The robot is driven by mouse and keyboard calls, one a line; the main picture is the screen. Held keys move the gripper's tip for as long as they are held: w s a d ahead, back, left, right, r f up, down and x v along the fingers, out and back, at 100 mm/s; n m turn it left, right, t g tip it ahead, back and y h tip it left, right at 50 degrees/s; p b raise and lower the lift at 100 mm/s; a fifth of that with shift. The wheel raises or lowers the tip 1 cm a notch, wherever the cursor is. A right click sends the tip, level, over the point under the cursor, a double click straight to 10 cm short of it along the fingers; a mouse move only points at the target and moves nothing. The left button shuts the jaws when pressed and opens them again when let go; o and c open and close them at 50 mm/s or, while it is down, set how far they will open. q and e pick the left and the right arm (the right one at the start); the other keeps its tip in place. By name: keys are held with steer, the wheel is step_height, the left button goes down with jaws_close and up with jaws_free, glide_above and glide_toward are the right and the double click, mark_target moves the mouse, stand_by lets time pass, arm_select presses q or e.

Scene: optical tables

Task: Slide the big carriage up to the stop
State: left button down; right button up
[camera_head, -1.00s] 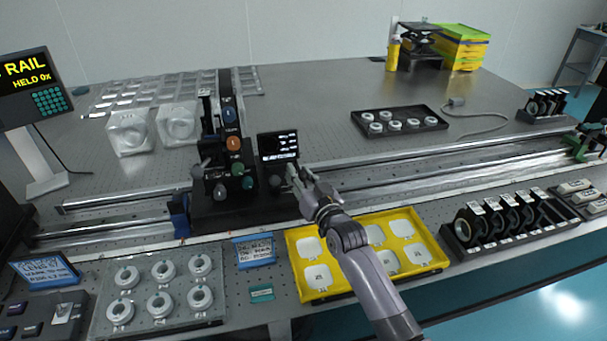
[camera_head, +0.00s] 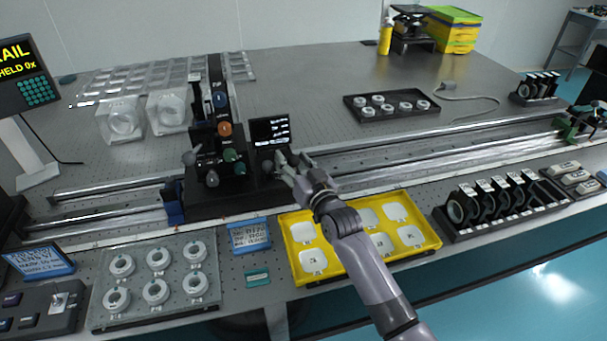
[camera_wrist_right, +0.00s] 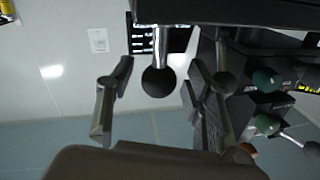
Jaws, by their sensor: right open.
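The big carriage (camera_head: 235,201) is a black block with a tall column and coloured knobs, sitting across the rails (camera_head: 400,160) left of the middle. A small display (camera_head: 270,130) stands at its right end. A blue block (camera_head: 173,203) sits on the rail close against its left side. A green fitting (camera_head: 568,130) sits far right on the rails; I cannot tell which is the stop. My right gripper (camera_head: 283,165) is open at the carriage's right end, below the display. In the right wrist view, a black ball knob (camera_wrist_right: 158,81) on a metal stem shows between its spread fingers (camera_wrist_right: 165,103).
A yellow tray (camera_head: 350,268) lies under my right arm. A rack of black ring mounts (camera_head: 500,210) stands right of it, and a clear plate with white rings (camera_head: 155,280) left. The rails right of the carriage look clear. A black tray (camera_head: 392,108) lies behind.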

arm_select(q)
steer(key=shift+d, duration=0.2)
arm_select(e)
steer(key=v, duration=1.1)
steer(key=shift+s+d, duration=0.1)
steer(key=shift+s, duration=0.05)
arm_select(q)
steer(key=c, duration=2.3)
jaws_free()
